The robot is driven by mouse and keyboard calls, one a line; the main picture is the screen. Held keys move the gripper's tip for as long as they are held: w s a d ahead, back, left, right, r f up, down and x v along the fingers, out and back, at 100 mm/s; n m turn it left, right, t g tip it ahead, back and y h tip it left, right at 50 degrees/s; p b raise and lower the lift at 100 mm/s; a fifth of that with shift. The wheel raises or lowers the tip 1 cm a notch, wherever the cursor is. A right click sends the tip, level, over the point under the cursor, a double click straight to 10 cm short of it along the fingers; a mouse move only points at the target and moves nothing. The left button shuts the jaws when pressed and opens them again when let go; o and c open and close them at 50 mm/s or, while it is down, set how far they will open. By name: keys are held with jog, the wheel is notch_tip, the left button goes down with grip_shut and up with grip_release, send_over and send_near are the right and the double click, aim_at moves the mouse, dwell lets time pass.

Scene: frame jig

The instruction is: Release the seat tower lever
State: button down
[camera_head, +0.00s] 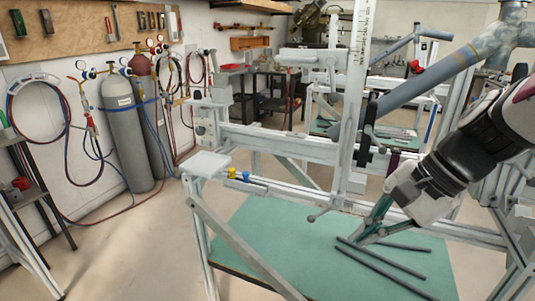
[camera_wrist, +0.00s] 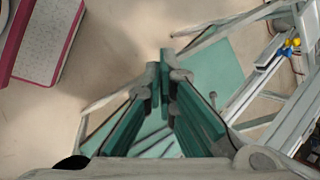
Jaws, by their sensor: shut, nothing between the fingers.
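The frame jig's upright seat tower (camera_head: 352,100) carries a ruler-like scale on its face. A small lever with a round knob (camera_head: 312,218) sticks out to the left at the tower's lower end. A dark elongated part (camera_head: 368,132) sits on the tower's right side; I cannot tell whether it is a lever. My gripper (camera_head: 366,236) is right of and slightly below the knobbed lever, apart from it in the picture, above the green board. In the wrist view its green-padded fingers (camera_wrist: 165,62) come together at the tips, with nothing between them. The lever is not clear in that view.
A green board (camera_head: 270,225) lies low in the jig, with several dark rods (camera_head: 385,270) on it. The jig's horizontal rail (camera_head: 300,145) crosses behind my gripper. Blue and yellow knobs (camera_head: 238,174) sit at the left. Gas cylinders (camera_head: 125,130) stand by the wall.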

aim_at(323, 212)
jog(key=w+d+f+m+t+y+b, duration=0.1)
jog(key=w+d+f+m+t+b, duration=0.1)
jog(key=w+d+f+m+b, duration=0.2)
jog(key=w+d+f+m+t+y+b, duration=0.2)
jog(key=w+d+f+m+b, duration=0.2)
jog(key=w+d+f+m, duration=0.3)
jog(key=w+f+m, duration=0.2)
jog(key=w+f, duration=0.2)
jog(key=shift+w+d+f, duration=0.15)
jog(key=shift+d+f, duration=0.1)
jog(key=shift+f, duration=0.05)
jog(key=shift+b, duration=0.3)
jog(key=w+a+f+b, duration=0.4)
jog(key=w+a+b, duration=0.2)
jog(key=a, duration=0.4)
jog(key=shift+w+f+b, duration=0.4)
jog(key=shift+w, duration=0.3)
jog(key=shift+t+y, duration=0.3)
